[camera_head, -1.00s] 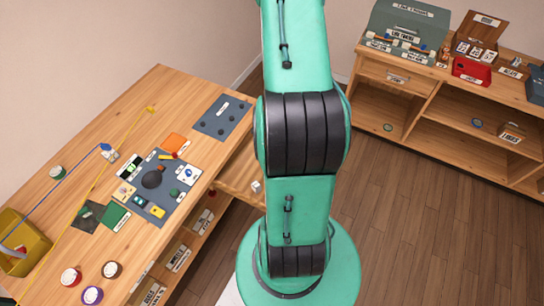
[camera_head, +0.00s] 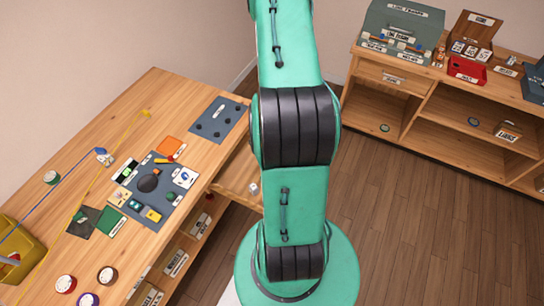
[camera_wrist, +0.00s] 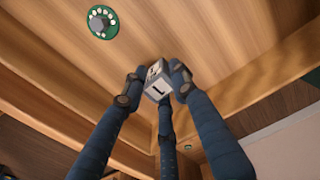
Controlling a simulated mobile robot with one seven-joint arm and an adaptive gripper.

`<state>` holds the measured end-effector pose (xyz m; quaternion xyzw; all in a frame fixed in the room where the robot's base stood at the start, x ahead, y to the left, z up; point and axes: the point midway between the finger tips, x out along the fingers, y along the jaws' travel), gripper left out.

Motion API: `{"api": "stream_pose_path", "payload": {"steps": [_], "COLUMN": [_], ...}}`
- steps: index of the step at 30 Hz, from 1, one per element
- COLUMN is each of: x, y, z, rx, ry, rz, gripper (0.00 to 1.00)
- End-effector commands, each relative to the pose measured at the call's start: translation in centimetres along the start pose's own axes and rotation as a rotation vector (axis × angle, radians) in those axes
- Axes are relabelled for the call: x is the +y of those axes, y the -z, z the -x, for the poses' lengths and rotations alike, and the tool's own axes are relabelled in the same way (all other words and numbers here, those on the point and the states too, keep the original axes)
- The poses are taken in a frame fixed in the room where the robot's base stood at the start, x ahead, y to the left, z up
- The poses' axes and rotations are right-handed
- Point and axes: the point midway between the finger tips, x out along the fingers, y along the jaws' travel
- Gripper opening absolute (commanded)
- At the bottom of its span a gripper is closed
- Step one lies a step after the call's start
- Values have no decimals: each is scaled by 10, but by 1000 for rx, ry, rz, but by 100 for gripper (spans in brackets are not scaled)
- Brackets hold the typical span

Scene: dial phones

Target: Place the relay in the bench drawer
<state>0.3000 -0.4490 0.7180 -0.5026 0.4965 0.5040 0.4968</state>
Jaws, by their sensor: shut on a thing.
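My gripper (camera_wrist: 157,82) shows in the wrist view, with its dark blue fingers closed around a small pale grey block (camera_wrist: 157,80) with a black mark, apparently the relay. The block is in front of a wooden surface; I cannot tell whether it touches it. In the head view my gripper is not visible. The bench drawer (camera_head: 232,182) stands out from the bench's right side, partly hidden by my arm. A small white block (camera_head: 253,188) shows at the drawer beside my arm; I cannot tell whether it is the held one.
The bench (camera_head: 135,110) carries a dark mat with small parts, several round spools and a yellow bin (camera_head: 18,250). Shelves (camera_head: 440,110) stand at the right, with open floor (camera_head: 410,220) before them. A green dial-like disc (camera_wrist: 102,22) shows in the wrist view.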

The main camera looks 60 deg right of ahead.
Motion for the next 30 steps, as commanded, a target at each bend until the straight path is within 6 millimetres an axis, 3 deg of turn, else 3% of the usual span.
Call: {"api": "stream_pose_path", "payload": {"steps": [14,15,17,30], "x": [0,0,0,0], "y": [1,1,1,1], "z": [-5,-4,-4,-1], "rx": [1,1,1,2], "ry": [1,1,1,1], "rz": [0,0,0,0], "gripper": [0,36,47,47]}}
